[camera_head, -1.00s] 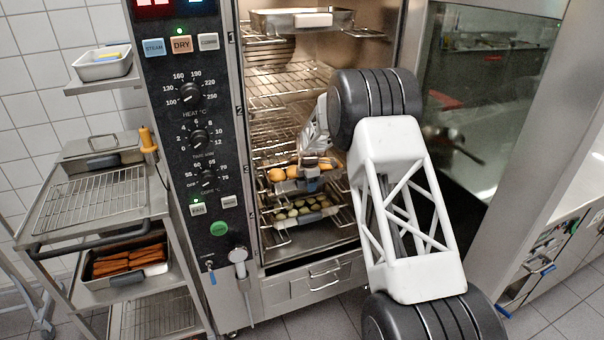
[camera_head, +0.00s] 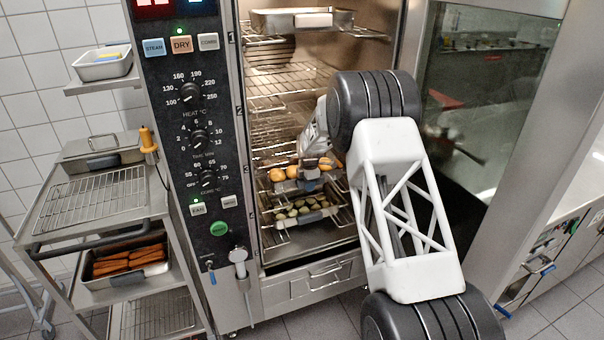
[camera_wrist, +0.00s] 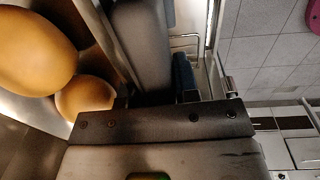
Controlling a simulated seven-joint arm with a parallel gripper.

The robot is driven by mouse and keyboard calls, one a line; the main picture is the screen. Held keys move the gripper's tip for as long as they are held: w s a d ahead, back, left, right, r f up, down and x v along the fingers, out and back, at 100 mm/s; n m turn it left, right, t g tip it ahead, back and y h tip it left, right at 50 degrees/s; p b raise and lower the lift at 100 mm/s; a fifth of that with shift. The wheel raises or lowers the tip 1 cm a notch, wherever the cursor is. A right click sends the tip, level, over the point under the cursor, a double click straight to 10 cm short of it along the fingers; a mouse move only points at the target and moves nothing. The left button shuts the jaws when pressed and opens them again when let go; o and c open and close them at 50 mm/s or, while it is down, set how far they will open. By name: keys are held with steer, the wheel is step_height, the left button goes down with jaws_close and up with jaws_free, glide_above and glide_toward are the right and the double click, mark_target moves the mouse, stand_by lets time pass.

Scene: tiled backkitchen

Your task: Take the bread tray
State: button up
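The bread tray (camera_head: 285,187), holding several golden rolls, sits on a lower rack inside the open oven. My gripper (camera_head: 312,176) is at the middle of its front edge, by the handle. In the wrist view two rolls (camera_wrist: 38,52) lie at the left, with the tray's metal wall (camera_wrist: 103,28) beside them. A grey finger (camera_wrist: 145,45) of my gripper lies close along that wall, outside the rolls. A dark blue part shows beside the finger. Whether the fingers are closed on the handle is hidden. My arm covers the tray's right side.
A tray of small greenish items (camera_head: 305,212) sits just below the bread tray. Empty wire racks (camera_head: 285,85) and an upper metal pan (camera_head: 270,22) are above. The glass oven door (camera_head: 470,110) stands open right. A trolley (camera_head: 90,205) stands left, with a tray of brown sticks (camera_head: 128,280).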

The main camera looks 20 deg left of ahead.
jaws_close()
steer(key=shift+r, duration=0.1)
steer(key=shift+r, duration=0.1)
steer(key=shift+r, duration=0.75)
steer(key=shift+s+d+r, duration=0.1)
steer(key=shift+s+r, duration=0.1)
steer(key=shift+r, duration=0.3)
steer(key=shift+s+d+r, duration=0.1)
steer(key=shift+s+r, duration=0.05)
steer(key=shift+r, duration=0.3)
steer(key=s+d+r, duration=0.1)
steer(key=s+d, duration=0.7)
steer(key=s, duration=0.5)
steer(key=shift+r, duration=0.2)
steer(key=shift+w+r, duration=0.1)
steer(key=shift+r, duration=0.35)
